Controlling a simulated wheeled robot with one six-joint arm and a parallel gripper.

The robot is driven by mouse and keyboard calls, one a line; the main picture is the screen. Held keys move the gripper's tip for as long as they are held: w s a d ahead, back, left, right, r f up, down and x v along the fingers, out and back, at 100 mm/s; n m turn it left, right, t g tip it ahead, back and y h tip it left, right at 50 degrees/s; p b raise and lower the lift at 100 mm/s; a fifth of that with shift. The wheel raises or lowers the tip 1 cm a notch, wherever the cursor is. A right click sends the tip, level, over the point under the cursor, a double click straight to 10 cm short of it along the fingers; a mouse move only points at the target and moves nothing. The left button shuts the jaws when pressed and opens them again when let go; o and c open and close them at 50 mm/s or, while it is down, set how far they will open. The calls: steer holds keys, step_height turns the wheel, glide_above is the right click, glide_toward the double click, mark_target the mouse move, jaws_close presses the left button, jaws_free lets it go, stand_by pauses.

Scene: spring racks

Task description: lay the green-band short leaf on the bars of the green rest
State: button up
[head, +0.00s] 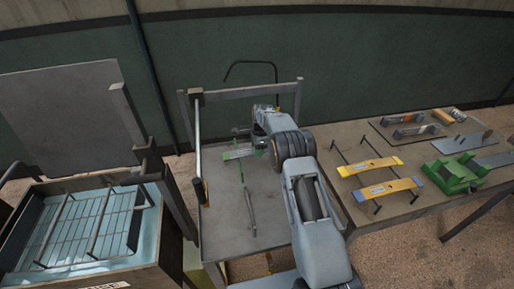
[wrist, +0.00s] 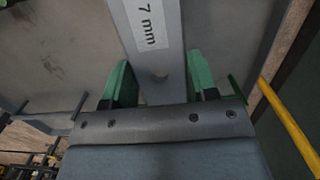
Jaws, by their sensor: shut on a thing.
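A grey leaf (wrist: 155,30) with a white "7 mm" label runs between the green-padded fingers of my gripper (wrist: 160,88), which is shut on it. In the head view a short leaf (head: 238,153) with a pale label and green marks shows over the middle table, left of my wrist; my gripper is mostly hidden there. A thin green-and-grey bar (head: 248,205) stands out below that leaf, probably part of the green rest; the rest of it is hidden by my arm. A dark green bar (wrist: 236,88) shows right of the fingers in the wrist view.
Two yellow leaves (head: 370,165) lie across dark bars on the right table, beside a green clamp-like fixture (head: 450,174). A tank with a wire rack (head: 90,228) stands at left.

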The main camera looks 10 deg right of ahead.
steer(key=shift+f+b, duration=0.35)
steer(key=o, duration=0.8)
steer(key=shift+f, duration=0.2)
steer(key=o, duration=0.5)
steer(key=shift+r, duration=0.1)
